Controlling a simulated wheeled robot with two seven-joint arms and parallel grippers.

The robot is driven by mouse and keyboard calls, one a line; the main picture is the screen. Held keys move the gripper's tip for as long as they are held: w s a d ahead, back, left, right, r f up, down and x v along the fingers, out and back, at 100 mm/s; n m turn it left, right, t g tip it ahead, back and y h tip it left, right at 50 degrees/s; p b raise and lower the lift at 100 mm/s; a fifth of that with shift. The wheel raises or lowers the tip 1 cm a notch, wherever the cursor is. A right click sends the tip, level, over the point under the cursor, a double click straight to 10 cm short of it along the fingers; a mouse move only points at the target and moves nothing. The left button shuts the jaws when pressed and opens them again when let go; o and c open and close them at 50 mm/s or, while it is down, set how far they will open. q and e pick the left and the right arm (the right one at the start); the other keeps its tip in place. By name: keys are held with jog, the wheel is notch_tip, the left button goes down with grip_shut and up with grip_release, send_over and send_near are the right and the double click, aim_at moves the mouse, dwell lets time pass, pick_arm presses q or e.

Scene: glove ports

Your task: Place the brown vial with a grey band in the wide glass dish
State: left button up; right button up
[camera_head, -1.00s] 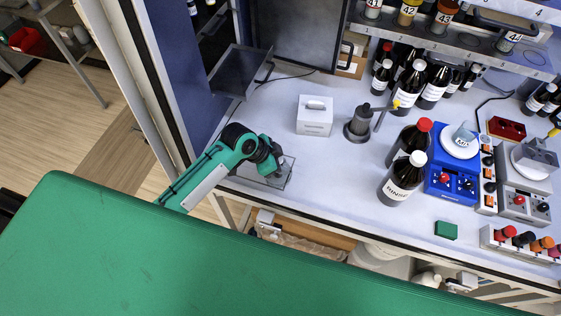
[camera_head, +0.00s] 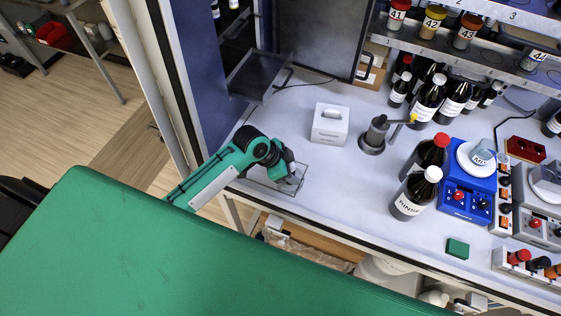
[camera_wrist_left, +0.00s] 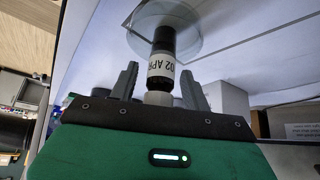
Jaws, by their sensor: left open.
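In the left wrist view a dark vial (camera_wrist_left: 163,42) with a pale lettered band and a pale cap stands between the fingers, cap end toward my gripper. Its far end shows against a clear round glass dish (camera_wrist_left: 188,40); the frames do not settle whether it rests on the dish floor. My left gripper (camera_wrist_left: 159,72) is open, one finger on each side of the vial. In the head view my left gripper (camera_head: 292,181) is low over the front left of the bench and hides the vial. My right gripper is not in view.
A white box (camera_head: 330,124) and a grey stand (camera_head: 374,136) are right of my left gripper. Large brown bottles (camera_head: 412,195) and blue equipment (camera_head: 466,201) are farther right. A dark shelf box (camera_head: 258,75) is behind. The bench front edge (camera_head: 300,218) is close.

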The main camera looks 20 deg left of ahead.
pick_arm(q)
jog(key=b+v, duration=0.4)
jog(key=v, duration=0.7)
jog(key=shift+f, duration=0.1)
